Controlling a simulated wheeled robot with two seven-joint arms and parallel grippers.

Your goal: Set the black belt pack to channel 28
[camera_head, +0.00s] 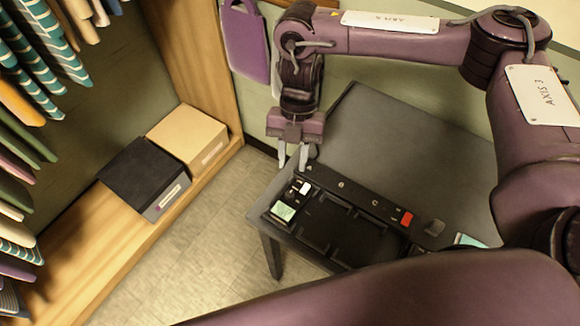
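A black tray or rack (335,232) lies on a dark table, with a strip lettered along its back edge. A black unit with a pale green display (284,211) sits at its left end. Small white marks and a white tab (305,188) show behind the display. This unit may be the belt pack; its channel reading is too small to read. My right gripper (292,157) points down above the table's back left corner, behind the unit. Its two fingers are apart with nothing visible between them. My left gripper is not in view.
A red piece (406,219) and a teal display (470,240) show further right on the rack. The dark tabletop (390,130) behind it is clear. A black box (145,176) and a tan box (188,137) sit on a wooden shelf at left, beside hanging clothes.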

